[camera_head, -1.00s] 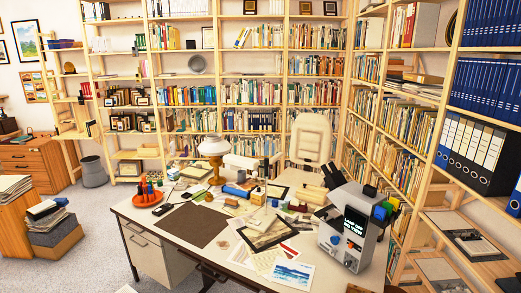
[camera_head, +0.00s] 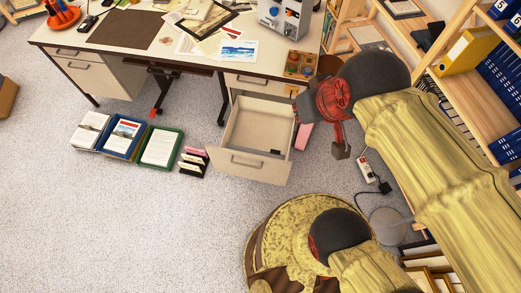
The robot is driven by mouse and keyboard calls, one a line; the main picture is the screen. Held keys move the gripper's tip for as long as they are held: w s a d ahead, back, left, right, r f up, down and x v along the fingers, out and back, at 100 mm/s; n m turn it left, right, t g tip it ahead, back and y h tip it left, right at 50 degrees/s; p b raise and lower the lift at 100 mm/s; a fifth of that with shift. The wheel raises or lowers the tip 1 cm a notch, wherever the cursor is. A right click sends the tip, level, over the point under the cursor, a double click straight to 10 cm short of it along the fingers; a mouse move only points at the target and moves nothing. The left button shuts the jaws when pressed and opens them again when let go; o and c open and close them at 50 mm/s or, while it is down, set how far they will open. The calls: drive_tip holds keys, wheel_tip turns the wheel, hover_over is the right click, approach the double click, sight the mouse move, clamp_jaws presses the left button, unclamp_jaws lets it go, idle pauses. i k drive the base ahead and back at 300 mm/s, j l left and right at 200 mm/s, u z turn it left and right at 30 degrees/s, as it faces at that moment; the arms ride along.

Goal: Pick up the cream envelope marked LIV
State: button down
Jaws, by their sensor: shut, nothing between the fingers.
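I cannot make out a cream envelope marked LIV in this view. The open drawer (camera_head: 262,125) under the right end of the desk is pulled out and looks nearly empty, with a small dark item (camera_head: 275,152) near its front. My arm comes in from the right in a yellow cover with red and dark parts. My gripper (camera_head: 340,151) hangs just right of the drawer, apart from its front panel, and looks shut and empty. The arm hides part of the desk's right side and the floor behind it.
The desk (camera_head: 85,52) holds papers, a frame, a dark mat and a grey device (camera_head: 285,22). A power strip (camera_head: 366,170) lies right.

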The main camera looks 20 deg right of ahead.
sight(187, 157)
drive_tip(key=i+j+u, duration=0.35)
drive_tip(key=j, duration=0.3)
drive_tip(key=i+j+u, duration=0.35)
drive_tip(key=j, duration=0.3)
drive_tip(key=i+j+u, duration=0.35)
drive_tip(key=j, duration=0.2)
